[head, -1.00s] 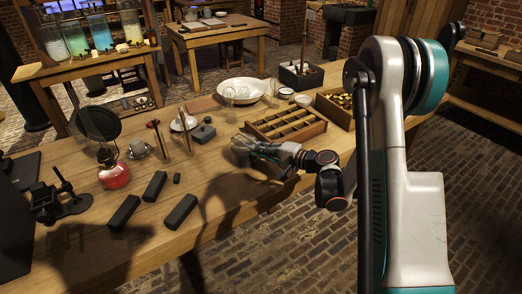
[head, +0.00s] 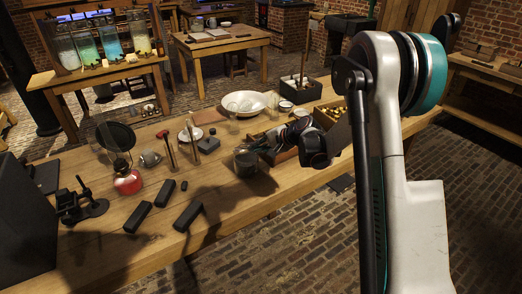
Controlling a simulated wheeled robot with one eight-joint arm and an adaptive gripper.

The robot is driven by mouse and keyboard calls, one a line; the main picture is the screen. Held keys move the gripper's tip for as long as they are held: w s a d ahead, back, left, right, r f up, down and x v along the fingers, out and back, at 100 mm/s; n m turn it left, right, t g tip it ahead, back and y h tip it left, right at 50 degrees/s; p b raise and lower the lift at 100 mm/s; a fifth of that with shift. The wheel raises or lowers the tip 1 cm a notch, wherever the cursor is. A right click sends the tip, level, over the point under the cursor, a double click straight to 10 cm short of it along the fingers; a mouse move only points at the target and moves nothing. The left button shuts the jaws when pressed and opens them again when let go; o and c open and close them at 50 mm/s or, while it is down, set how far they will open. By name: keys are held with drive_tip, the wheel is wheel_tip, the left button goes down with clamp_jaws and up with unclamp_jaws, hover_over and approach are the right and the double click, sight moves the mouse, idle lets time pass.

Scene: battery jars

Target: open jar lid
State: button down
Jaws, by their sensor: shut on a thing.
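A small dark grey, cylindrical jar (head: 246,165) is in the head view, upright near the middle of the wooden workbench. My gripper (head: 258,147) comes in from the right at the jar's upper part and is shut on it. Whether the fingers hold the lid or the body is too small to tell. Whether the jar touches the bench is also unclear. My wrist and arm partly cover the compartment box behind. Tall glass jars with white, green and blue contents (head: 85,42) stand on a separate table at the back left.
Black blocks (head: 188,216) lie front left of the jar. A red flask (head: 127,181), a black stand (head: 80,205) and wooden posts (head: 167,152) are farther left. A white bowl (head: 243,103) and a box of brass pieces (head: 330,113) stand behind. The bench's front is mostly clear.

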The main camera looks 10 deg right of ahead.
drive_tip(key=w+r+g+p, duration=0.1)
drive_tip(key=w+a+r+g+h+p, duration=0.1)
drive_tip(key=r+p, duration=0.1)
drive_tip(key=w+a+r+g+h+p, duration=0.1)
drive_tip(key=shift+w+a+r+g, duration=0.1)
drive_tip(key=shift+w+r+g, duration=0.05)
drive_tip(key=shift+r+g, duration=0.2)
drive_tip(key=w+a+r+g+h+p, duration=0.2)
drive_tip(key=w+a+g+p, duration=0.1)
drive_tip(key=w, duration=0.4)
drive_tip(key=shift+a+m+g+h+p, duration=0.3)
drive_tip(key=shift+a+g+p, duration=0.1)
drive_tip(key=shift+a, duration=0.2)
drive_tip(key=shift+r, duration=0.1)
drive_tip(key=c, duration=1.8)
unclamp_jaws()
drive_tip(key=shift+c, duration=0.2)
drive_tip(key=v, duration=1.2)
